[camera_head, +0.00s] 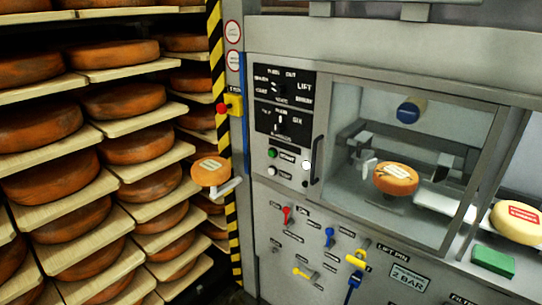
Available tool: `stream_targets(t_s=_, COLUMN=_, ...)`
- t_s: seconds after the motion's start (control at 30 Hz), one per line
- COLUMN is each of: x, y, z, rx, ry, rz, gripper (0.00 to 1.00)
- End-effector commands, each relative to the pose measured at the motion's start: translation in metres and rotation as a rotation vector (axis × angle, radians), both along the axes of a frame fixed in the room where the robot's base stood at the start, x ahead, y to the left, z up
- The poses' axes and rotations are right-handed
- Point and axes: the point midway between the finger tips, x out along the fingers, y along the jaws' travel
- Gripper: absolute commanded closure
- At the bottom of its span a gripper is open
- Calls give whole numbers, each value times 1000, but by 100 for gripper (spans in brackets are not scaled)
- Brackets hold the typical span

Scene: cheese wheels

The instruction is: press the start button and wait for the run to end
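A grey machine front carries a black control panel (282,100) with a dial and a lever switch. I cannot tell from the labels which one is the start button. Behind the clear window, a small orange cheese wheel (396,179) with a pale label sits among metal parts. My gripper is not in view.
A red mushroom button on a yellow box (233,105) is beside the striped post (216,50). An orange cheese (210,171) sits on a bracket. Shelves of cheese wheels fill the left. Coloured valve handles (329,236) line the lower panel. A pale cheese (517,222) and green block (493,261) are right.

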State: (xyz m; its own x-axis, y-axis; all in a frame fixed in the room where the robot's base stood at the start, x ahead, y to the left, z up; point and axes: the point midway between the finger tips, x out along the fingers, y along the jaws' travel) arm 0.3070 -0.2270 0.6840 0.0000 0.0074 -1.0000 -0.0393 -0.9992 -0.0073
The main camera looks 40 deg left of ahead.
Motion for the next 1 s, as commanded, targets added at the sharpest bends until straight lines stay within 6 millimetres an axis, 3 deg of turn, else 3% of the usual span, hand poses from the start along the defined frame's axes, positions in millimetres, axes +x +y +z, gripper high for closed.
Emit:
stream_targets(t_s=0.1, x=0, y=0, z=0, rx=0, ry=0, rz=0, gripper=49)
stream_targets(t_s=0.4, x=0, y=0, z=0, rx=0, ry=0, rz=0, gripper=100)
stream_targets(t_s=1.0, x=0, y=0, z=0, rx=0, ry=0, rz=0, gripper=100)
